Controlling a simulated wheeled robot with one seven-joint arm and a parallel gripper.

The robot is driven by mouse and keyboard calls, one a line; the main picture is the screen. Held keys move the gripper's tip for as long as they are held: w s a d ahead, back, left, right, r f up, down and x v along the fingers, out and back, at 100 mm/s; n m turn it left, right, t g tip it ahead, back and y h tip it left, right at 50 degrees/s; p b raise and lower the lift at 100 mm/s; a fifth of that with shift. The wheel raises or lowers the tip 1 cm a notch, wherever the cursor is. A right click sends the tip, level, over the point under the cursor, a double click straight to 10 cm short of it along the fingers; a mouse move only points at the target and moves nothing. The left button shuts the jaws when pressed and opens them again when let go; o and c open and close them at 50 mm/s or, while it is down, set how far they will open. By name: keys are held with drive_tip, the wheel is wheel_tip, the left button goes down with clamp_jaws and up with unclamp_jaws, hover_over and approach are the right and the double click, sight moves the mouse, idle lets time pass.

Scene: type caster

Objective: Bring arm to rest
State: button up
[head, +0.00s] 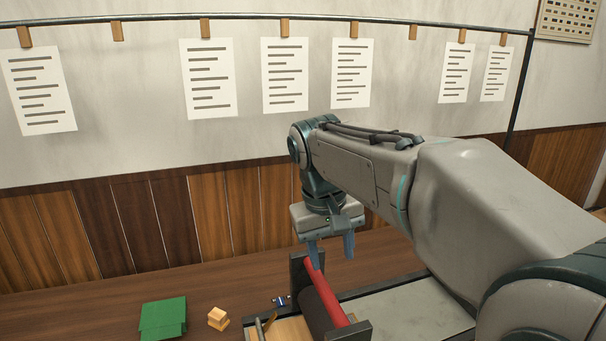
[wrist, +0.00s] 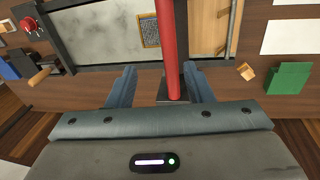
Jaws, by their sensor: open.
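My gripper (head: 331,250) hangs fingers down over the far end of the bench machine in the head view. Its two blue fingers are apart with nothing held between them. In the wrist view my gripper (wrist: 160,68) shows a finger on each side of the red bar (wrist: 171,45). The red bar (head: 327,292) lies along a dark roller (head: 318,304) on the machine. I cannot tell how far the fingertips are above the bar. My arm reaches in from the right and hides part of the bench.
A red button (wrist: 31,24) shows in the wrist view. Paper sheets (head: 208,78) hang from a rail behind. The bench at far left is clear.

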drive_tip(key=s+d+f+m+t, duration=0.1)
drive_tip(key=s+d+f, duration=0.4)
drive_tip(key=s+f, duration=0.1)
drive_tip(key=s+d+f+m+y, duration=0.1)
drive_tip(key=s+d+f+m, duration=0.1)
drive_tip(key=s+d+f, duration=0.2)
drive_tip(key=s+f, duration=0.2)
drive_tip(key=s, duration=0.2)
drive_tip(key=shift+s+d+t+y, duration=0.3)
drive_tip(key=shift+s+d+t, duration=0.05)
drive_tip(key=shift+t, duration=0.05)
